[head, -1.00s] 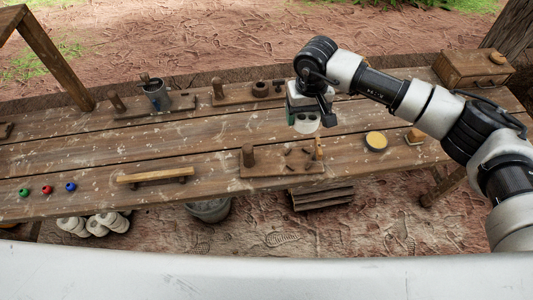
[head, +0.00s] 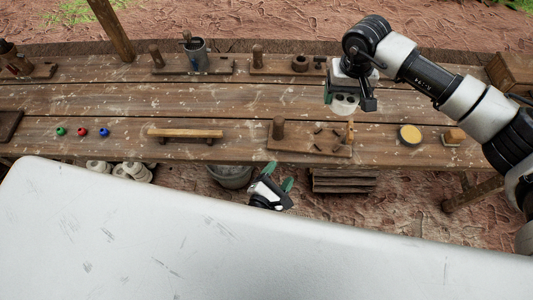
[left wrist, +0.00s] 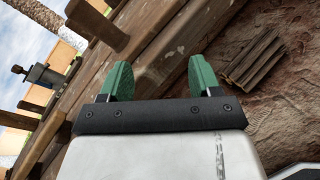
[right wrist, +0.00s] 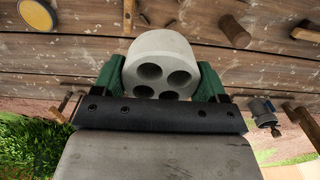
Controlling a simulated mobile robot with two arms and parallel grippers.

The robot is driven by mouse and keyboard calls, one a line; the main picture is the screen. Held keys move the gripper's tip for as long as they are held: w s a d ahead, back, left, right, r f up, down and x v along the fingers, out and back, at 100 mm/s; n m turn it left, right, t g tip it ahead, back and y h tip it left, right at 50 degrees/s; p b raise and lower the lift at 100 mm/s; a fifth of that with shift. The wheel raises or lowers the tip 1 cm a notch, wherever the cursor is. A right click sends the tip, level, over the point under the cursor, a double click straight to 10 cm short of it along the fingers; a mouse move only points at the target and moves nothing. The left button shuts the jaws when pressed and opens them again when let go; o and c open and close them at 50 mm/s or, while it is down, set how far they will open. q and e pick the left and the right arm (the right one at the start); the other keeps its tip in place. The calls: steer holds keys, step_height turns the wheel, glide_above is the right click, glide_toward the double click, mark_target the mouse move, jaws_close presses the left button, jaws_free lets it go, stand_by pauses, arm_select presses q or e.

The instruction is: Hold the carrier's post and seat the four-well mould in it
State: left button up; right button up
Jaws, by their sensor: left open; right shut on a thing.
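The four-well mould (right wrist: 160,65) is a pale grey round block with several holes in its face. My right gripper (head: 352,104) is shut on it above the table, behind the carrier in the head view. The carrier (head: 310,145) is a wooden board near the table's front edge, with a thick upright post (head: 278,128) at its left end and small pegs. The post also shows in the right wrist view (right wrist: 235,30). My left gripper (head: 273,183) is open and empty, low in front of the table edge and below the carrier. Its green fingers (left wrist: 160,80) are apart in the left wrist view.
A wooden bar (head: 185,132) on feet lies left of the carrier. A yellow round dish (head: 410,134) and a small wooden block (head: 454,137) lie right. Other boards (head: 190,66) with posts stand behind. Planks (head: 343,181) and a bucket (head: 230,175) are below the table.

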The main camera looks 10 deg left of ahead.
mark_target(280, 121)
arm_select(q)
steer(key=w+a+r+n+t+y, duration=0.2)
steer(key=w+a+r+n, duration=0.15)
steer(key=r+n, duration=0.35)
steer(key=shift+n, duration=0.7)
steer(key=w, duration=0.7)
steer(key=w+d, duration=0.1)
steer(key=w, duration=0.3)
steer(key=shift+f, duration=0.4)
steer(key=shift+s, duration=0.1)
steer(key=shift+c, duration=0.4)
steer(key=c, duration=1)
steer(key=shift+c, duration=0.2)
arm_select(e)
step_height(280, 121, down, 12)
steer(key=shift+r, duration=0.15)
